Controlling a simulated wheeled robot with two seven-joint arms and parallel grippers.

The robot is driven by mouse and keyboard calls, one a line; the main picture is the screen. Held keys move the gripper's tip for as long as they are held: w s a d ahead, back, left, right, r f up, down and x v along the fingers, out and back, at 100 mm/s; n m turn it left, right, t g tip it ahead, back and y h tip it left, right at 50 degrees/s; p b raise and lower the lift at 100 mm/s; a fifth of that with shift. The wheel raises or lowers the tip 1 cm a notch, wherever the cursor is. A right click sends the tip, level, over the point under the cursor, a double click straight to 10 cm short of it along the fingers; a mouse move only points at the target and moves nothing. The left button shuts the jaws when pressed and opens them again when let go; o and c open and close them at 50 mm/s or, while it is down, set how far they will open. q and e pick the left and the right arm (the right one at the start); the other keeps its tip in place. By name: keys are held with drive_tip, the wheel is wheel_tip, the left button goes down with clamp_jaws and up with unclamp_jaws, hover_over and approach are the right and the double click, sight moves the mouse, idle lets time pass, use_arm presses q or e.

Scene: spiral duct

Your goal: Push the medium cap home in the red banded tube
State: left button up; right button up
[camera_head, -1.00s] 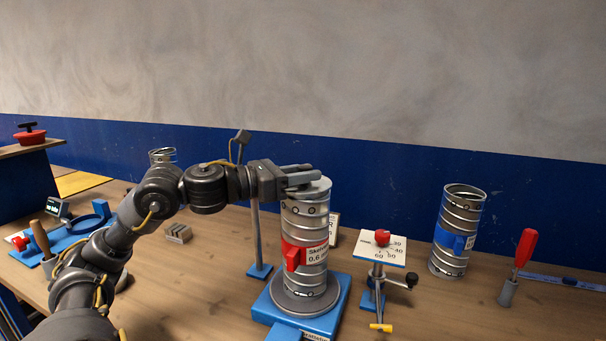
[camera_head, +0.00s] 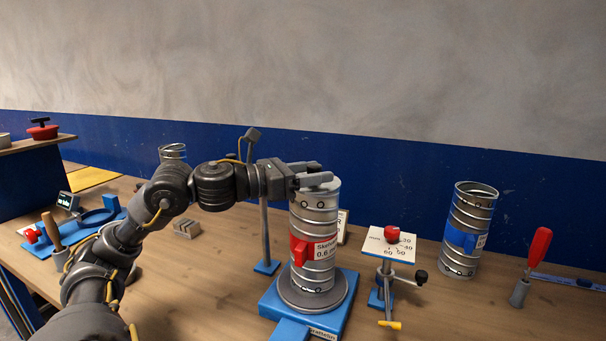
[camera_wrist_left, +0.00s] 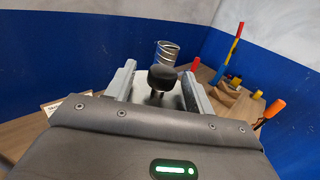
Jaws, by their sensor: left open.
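The red banded tube (camera_head: 314,274) is a ribbed metal duct with a red clamp and a label, upright on a round grey plate. A grey disc, likely the medium cap (camera_head: 332,187), is at its top; whether it sits fully in cannot be told. My left gripper (camera_head: 318,173) is level and open just over the tube's top, its fingers partly hiding the disc. In the left wrist view a dark round knob on a stem (camera_wrist_left: 162,78) stands between the open fingers (camera_wrist_left: 160,90). My right gripper is not in view.
The tube's blue base (camera_head: 342,318) stands on the wooden bench. A grey post (camera_head: 265,235) is close left of the tube. A red lidded part (camera_head: 43,132) sits on the left shelf.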

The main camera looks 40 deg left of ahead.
use_arm(q)
drive_tip(key=shift+s+a+f+b, duration=0.2)
drive_tip(key=shift+s+a+b, duration=0.05)
drive_tip(key=shift+s+b, duration=0.25)
drive_tip(key=b+v, duration=0.5)
drive_tip(key=v, duration=0.4)
drive_tip(key=shift+s+r, duration=0.2)
drive_tip(key=shift+s, duration=0.1)
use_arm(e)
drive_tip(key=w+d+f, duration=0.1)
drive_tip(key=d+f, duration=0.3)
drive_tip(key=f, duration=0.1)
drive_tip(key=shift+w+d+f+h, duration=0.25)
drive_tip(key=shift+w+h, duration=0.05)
use_arm(q)
drive_tip(key=shift+a, duration=0.15)
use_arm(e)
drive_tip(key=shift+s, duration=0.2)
